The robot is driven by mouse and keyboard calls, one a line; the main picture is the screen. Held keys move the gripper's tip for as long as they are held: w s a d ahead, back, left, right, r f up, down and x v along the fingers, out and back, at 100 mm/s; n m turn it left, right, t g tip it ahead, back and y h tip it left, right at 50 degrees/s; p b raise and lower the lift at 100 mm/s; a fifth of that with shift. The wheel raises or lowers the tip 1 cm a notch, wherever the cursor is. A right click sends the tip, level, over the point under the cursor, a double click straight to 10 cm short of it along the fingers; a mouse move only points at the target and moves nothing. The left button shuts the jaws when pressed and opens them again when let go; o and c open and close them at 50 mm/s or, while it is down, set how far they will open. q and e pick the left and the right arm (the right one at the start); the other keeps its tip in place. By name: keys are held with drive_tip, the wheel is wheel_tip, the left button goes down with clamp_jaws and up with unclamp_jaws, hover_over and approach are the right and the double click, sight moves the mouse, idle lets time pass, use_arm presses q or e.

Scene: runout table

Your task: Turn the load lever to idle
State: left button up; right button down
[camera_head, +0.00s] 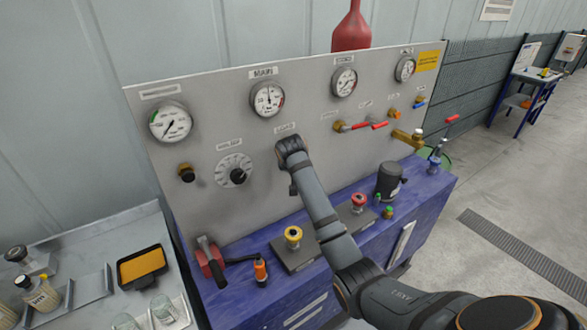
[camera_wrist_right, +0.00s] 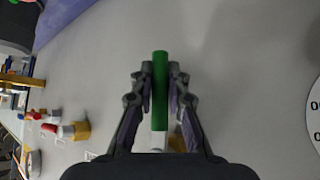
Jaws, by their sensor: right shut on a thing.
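The load lever shows in the right wrist view as a green handle (camera_wrist_right: 160,88) on a pale stem. My right gripper (camera_wrist_right: 160,72) is shut on it, one finger on each side of the green grip. In the head view my right arm reaches across to the grey panel (camera_head: 222,108), and its wrist covers the lever just below the load label (camera_head: 285,128). Which setting the lever points to cannot be told. My left gripper is in neither view.
Gauges (camera_head: 268,99) line the panel above. A black knob on a dial (camera_head: 235,171) is left of my wrist, and red-handled valves (camera_head: 358,126) are right of it. Below, yellow (camera_head: 293,236) and red (camera_head: 358,200) knobs and a black cylinder (camera_head: 390,181) stand on the blue bench.

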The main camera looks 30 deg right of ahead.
drive_tip(key=c, duration=1.3)
unclamp_jaws()
drive_tip(key=v, duration=1.2)
drive_tip(key=shift+a+f, duration=0.1)
